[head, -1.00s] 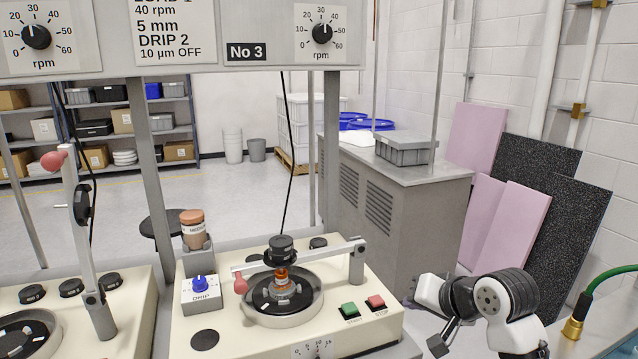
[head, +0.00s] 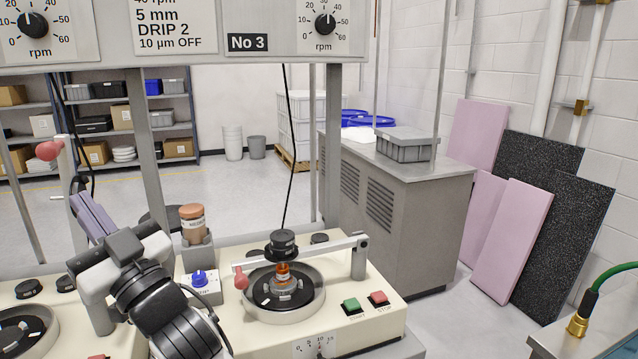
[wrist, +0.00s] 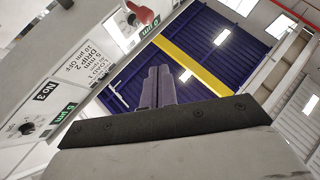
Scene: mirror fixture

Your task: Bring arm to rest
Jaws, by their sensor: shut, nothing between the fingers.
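My gripper (head: 88,208) shows in the head view at the left, with its grey-purple fingers pointing up and to the left. It is raised in front of the machine's left side, near the upright lever with the pink knob (head: 49,151). In the wrist view my gripper (wrist: 158,88) shows its two fingers side by side, shut and with nothing between them. My wrist and forearm run down to the bottom edge of the head view and hide part of the left station.
The No 3 station (head: 385,323) has a round plate (head: 312,304) under a lever arm (head: 322,252), with green (head: 352,306) and red (head: 378,298) buttons. A panel with dials (head: 270,45) spans above.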

